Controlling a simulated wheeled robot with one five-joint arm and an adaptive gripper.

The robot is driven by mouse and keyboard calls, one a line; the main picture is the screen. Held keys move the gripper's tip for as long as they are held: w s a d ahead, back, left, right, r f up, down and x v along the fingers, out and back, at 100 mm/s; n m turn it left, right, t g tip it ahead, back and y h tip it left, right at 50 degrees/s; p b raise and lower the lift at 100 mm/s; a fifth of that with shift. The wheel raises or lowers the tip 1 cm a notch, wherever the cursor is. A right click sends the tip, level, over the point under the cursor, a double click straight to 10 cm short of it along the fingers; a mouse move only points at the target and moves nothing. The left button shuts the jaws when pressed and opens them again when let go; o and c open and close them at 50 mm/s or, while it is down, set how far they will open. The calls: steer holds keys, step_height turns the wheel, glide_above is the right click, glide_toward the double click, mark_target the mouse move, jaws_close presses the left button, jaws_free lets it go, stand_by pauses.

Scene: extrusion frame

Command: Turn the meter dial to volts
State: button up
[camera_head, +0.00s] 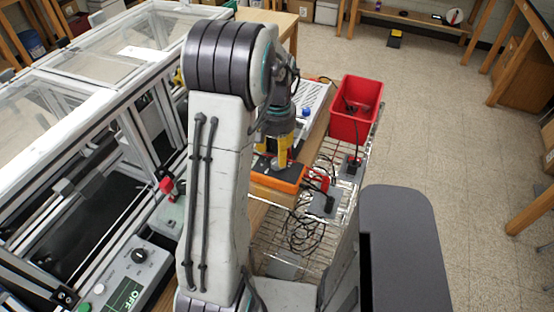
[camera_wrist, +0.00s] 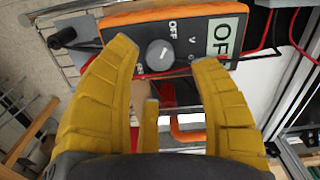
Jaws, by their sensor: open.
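The meter is an orange box (camera_wrist: 120,22) with a grey face, at the top of the wrist view. Its round grey dial (camera_wrist: 160,53) sits between an OFF label and a V label. Its display (camera_wrist: 226,36) reads OFF. In the head view the orange meter (camera_head: 280,178) is on the bench edge, partly hidden by my arm. My gripper (camera_wrist: 163,55) has yellow fingers, spread apart, with the dial showing between their tips; I cannot tell whether they touch it. In the head view my gripper (camera_head: 272,152) is above the meter.
A red bin (camera_head: 356,108) and a wire rack (camera_head: 290,232) with black cables are right of the meter. An aluminium-framed enclosure (camera_head: 100,105) stands left. A grey control box (camera_head: 150,262) with a black knob and OFF display is at the lower left. Open floor (camera_head: 450,140) lies right.

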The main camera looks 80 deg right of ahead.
mark_target(277, 162)
steer(key=shift+f, duration=2.2)
jaws_close()
steer(key=shift+m, duration=0.4)
steer(key=shift+f+m+b, duration=0.1)
steer(key=shift+m+b, duration=0.3)
steer(key=shift+m, duration=0.3)
steer(key=m+b, duration=0.1)
steer(key=m, duration=0.2)
steer(key=m+b, duration=0.2)
steer(key=m, duration=0.4)
steer(key=shift+a+m, duration=0.1)
steer(key=shift+m, duration=0.2)
